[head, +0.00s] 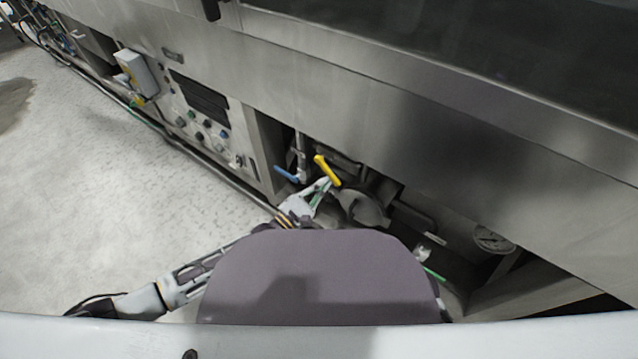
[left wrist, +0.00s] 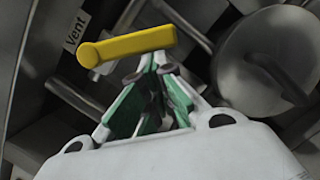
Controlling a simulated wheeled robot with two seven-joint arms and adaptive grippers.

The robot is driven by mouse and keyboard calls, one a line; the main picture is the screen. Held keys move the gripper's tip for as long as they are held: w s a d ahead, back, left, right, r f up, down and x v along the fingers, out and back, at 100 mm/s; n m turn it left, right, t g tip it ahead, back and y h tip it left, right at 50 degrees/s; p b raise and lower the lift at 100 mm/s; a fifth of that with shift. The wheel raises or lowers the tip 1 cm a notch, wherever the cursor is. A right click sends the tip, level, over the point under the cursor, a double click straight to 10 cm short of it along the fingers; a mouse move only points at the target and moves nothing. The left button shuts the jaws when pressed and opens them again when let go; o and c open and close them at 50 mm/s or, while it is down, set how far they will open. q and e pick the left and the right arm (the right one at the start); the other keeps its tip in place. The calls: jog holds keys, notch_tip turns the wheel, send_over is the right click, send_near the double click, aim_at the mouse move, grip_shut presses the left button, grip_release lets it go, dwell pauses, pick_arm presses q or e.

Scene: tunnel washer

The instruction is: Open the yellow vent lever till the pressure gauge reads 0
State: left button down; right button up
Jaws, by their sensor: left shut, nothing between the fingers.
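The yellow vent lever (head: 327,170) sits in the open bay of the machine. In the left wrist view the lever (left wrist: 127,45) lies nearly level, its round hub at the left, beside a label reading "Vent". My left gripper (head: 326,184) is just below the lever; in the left wrist view its green-padded fingers (left wrist: 160,68) are shut and empty, with the tips close at the lever's free end. I cannot tell whether they touch. The pressure gauge (head: 493,239) is at the right of the bay, too small to read. My right gripper (head: 424,254) shows only in small part.
A blue-handled valve (head: 286,174) is left of the yellow lever. A round grey cover (head: 362,206) is close on the right, also in the wrist view (left wrist: 262,62). A control panel (head: 207,120) is farther left. The floor at left is clear.

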aim_at(335, 185)
pick_arm(q)
jog(key=d+n, duration=0.1)
jog(key=n, duration=0.1)
jog(key=s+r+n+t+y, duration=0.1)
jog(key=n, duration=0.1)
jog(key=s+d+r+n+t+b, duration=0.1)
jog(key=n, duration=0.1)
jog(key=shift+d+r+n, duration=0.1)
jog(key=shift+d+n, duration=0.25)
jog(key=shift+n, duration=0.05)
jog(key=shift+s+d+r+n+y, duration=0.15)
jog(key=shift+d+r+n+y, duration=0.15)
jog(key=shift+r+n, duration=0.2)
jog(key=shift+r, duration=0.15)
pick_arm(e)
jog(key=shift+w+f, duration=0.2)
jog(key=shift+f, duration=0.45)
